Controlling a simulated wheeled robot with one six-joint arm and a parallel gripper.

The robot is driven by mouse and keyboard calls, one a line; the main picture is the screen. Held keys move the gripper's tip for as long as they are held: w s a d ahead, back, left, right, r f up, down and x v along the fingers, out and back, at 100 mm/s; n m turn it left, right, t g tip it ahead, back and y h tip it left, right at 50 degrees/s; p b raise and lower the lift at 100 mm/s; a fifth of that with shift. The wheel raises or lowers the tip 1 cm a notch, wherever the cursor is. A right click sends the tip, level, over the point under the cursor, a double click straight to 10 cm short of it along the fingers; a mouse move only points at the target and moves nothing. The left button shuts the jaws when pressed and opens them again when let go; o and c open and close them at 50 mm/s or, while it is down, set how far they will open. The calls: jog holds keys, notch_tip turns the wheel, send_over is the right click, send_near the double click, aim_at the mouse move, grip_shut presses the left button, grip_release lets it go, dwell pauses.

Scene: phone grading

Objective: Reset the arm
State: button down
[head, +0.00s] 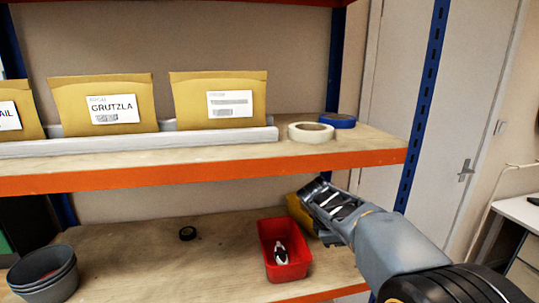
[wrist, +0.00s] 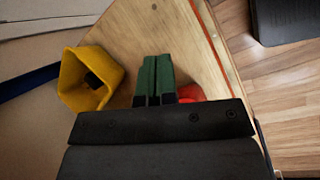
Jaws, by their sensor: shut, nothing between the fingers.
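My gripper (wrist: 152,78) shows in the wrist view with its two green-padded fingers pressed together, shut and empty. It is over the wooden lower shelf. In the head view my arm reaches in from the lower right, and its end is beside the red bin and in front of the yellow bin. The fingertips cannot be made out clearly in the head view.
A red bin (head: 288,270) holds a small black-and-white item (head: 281,253). A yellow bin (head: 299,213) is partly behind my arm; it also shows in the wrist view (wrist: 72,84). The orange-edged upper shelf (head: 200,173) is above. Grey nested buckets (head: 45,280) stand left.

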jog(key=s+a+f+m+t+y, duration=0.1)
jog(key=s+f+m+y, duration=0.1)
jog(key=s+m, duration=0.5)
jog(key=s+a+f+m+y, duration=0.1)
jog(key=s+f+m+y, duration=0.1)
jog(key=s+m, duration=0.5)
jog(key=s+y, duration=0.1)
jog(key=s, duration=0.4)
jog(key=shift+s+a+f+t+y, duration=0.2)
jog(key=shift+s+t+y, duration=0.1)
jog(key=shift+t, duration=0.1)
